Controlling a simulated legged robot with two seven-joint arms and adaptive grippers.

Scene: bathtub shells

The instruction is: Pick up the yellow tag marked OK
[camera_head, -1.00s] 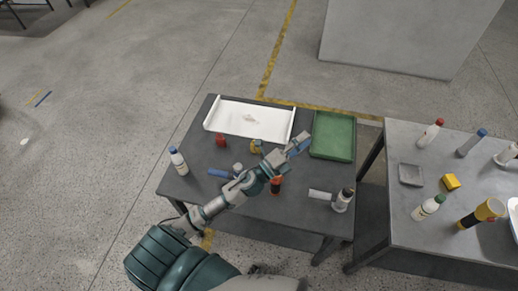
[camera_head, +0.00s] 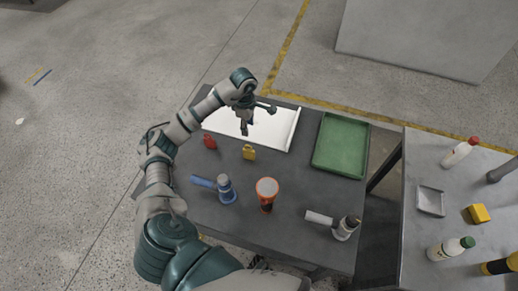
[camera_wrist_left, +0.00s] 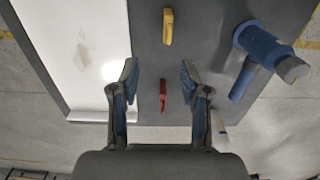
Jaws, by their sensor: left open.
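The yellow tag (camera_head: 248,153) lies on the dark table just in front of the white tray. It also shows in the left wrist view (camera_wrist_left: 168,26), beyond my fingertips; its marking is too small to read. A red tag (camera_head: 209,142) lies to its left, and in the left wrist view the red tag (camera_wrist_left: 163,96) shows between my fingers. My left gripper (camera_head: 246,126) hangs above the table over the white tray's front edge, behind the yellow tag. In the left wrist view, the gripper's fingers (camera_wrist_left: 158,75) are apart with nothing held. My right gripper is out of view.
The white tray (camera_head: 280,130) and green tray (camera_head: 341,145) fill the table's back. A blue-handled object (camera_head: 225,188), an orange-and-black container (camera_head: 266,194) and a grey-and-black cylinder (camera_head: 346,228) stand nearer. A second table (camera_head: 415,230) holds bottles and a yellow block (camera_head: 478,213).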

